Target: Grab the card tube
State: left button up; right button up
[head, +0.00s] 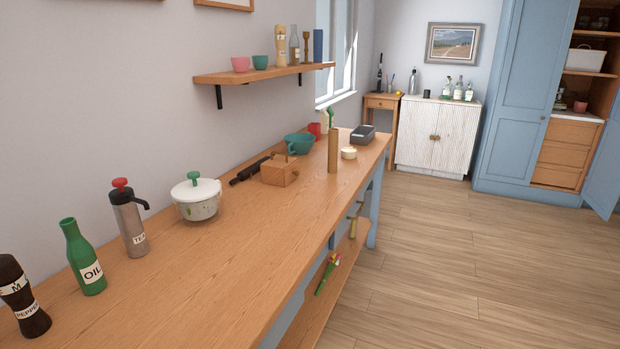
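A tall, plain tan tube (333,151), which looks like the card tube, stands upright on the long wooden counter (215,270), near its front edge towards the far end. A small cream round pot (349,153) stands just to its right, and a teal bowl (299,144) is behind it to the left. Neither of my grippers is in view.
A wooden box (279,171), white lidded pot (196,198), flask (130,219), green oil bottle (83,258) and pepper mill (22,297) line the counter's wall side. A wall shelf (265,73) hangs above. The counter's front strip and the floor (460,260) are clear.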

aim_at(333, 133)
jog(key=i+l+u, duration=0.95)
jog(key=i+l, duration=0.15)
jog(key=l, duration=0.2)
jog(key=i+l+u, duration=0.1)
jog(key=l, duration=0.3)
jog(key=i+l, duration=0.2)
jog(key=l, duration=0.15)
jog(key=i+l, duration=0.15)
jog(key=l, duration=0.25)
jog(key=i+l+u, duration=0.1)
jog(key=l, duration=0.3)
